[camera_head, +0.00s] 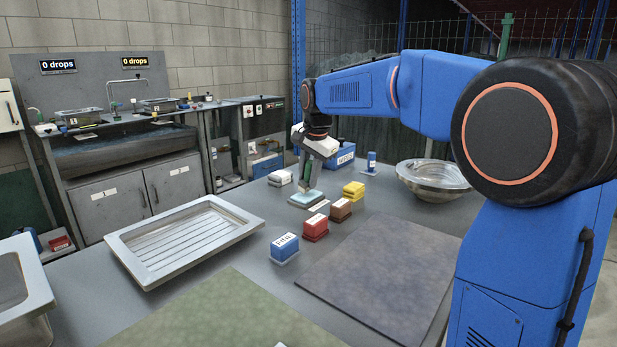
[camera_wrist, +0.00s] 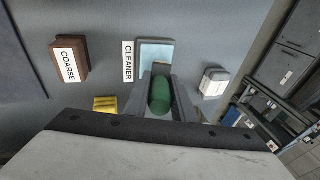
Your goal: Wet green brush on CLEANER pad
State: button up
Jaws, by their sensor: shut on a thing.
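My gripper (camera_head: 309,180) is shut on the green brush (camera_wrist: 160,97), whose rounded green body shows between the two fingers in the wrist view. In the head view only a thin strip of green shows at the fingers. The CLEANER pad (camera_wrist: 156,54) is a light blue block with a white CLEANER label beside it. It also shows in the head view as a pale blue pad (camera_head: 306,198) directly under the fingertips. The brush's lower end is over or on the pad; I cannot tell whether they touch.
A brown COARSE block (camera_head: 340,209), a red block (camera_head: 315,228), a blue block (camera_head: 285,248) and a yellow block (camera_head: 354,190) stand near the pad. A white block (camera_head: 280,177) lies left of it. A metal bowl (camera_head: 432,180) and a ribbed tray (camera_head: 185,240) stand farther out.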

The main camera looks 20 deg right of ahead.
jog(key=shift+f, duration=0.6)
dwell(1.5)
jog(key=shift+r, duration=3.55)
